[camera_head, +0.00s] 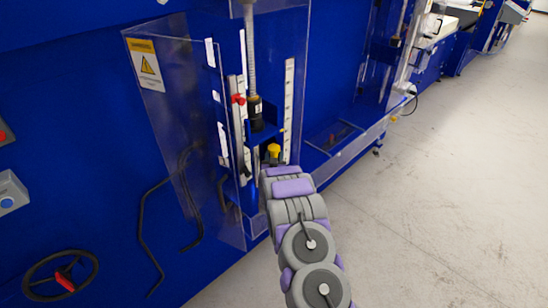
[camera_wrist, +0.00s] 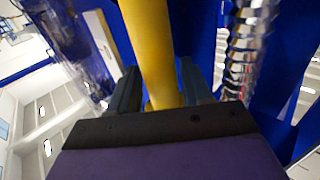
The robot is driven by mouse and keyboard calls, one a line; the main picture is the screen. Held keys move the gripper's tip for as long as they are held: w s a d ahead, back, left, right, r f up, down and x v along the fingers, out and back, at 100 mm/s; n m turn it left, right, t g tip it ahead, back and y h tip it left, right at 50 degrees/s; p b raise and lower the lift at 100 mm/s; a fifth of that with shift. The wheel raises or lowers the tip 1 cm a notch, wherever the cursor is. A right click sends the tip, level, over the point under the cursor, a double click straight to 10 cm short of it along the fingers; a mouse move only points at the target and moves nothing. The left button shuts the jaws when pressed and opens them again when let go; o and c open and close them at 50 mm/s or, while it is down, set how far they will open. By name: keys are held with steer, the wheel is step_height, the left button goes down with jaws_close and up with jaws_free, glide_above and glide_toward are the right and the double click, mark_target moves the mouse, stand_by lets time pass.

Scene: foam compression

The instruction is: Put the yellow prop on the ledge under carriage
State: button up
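The yellow prop (camera_wrist: 158,55) is a long bar that runs up between the two dark fingers of my gripper (camera_wrist: 160,88) in the wrist view. Both fingers appear to press against its sides. In the head view only the yellow top of the prop (camera_head: 274,149) shows, just beyond the end of my arm. The blue carriage (camera_head: 262,136) sits just above and behind it on the vertical screw, under a black cylinder. My arm hides the lower end of the prop, and I cannot make out the ledge.
Clear guard panels (camera_head: 168,110) stand open to the left of the carriage. A white scale strip (camera_head: 289,105) stands right of the screw (camera_head: 249,50). A handwheel (camera_head: 60,275) and bent black handles are at lower left. The floor (camera_head: 440,200) at right is free.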

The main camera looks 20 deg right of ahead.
steer(key=shift+a, duration=0.2)
steer(key=shift+r, duration=0.6)
steer(key=shift+s+a+r, duration=0.1)
steer(key=shift+s+a, duration=0.1)
steer(key=shift+s, duration=0.05)
steer(key=p+v, duration=0.1)
steer(key=v, duration=1)
steer(key=shift+s+f, duration=0.2)
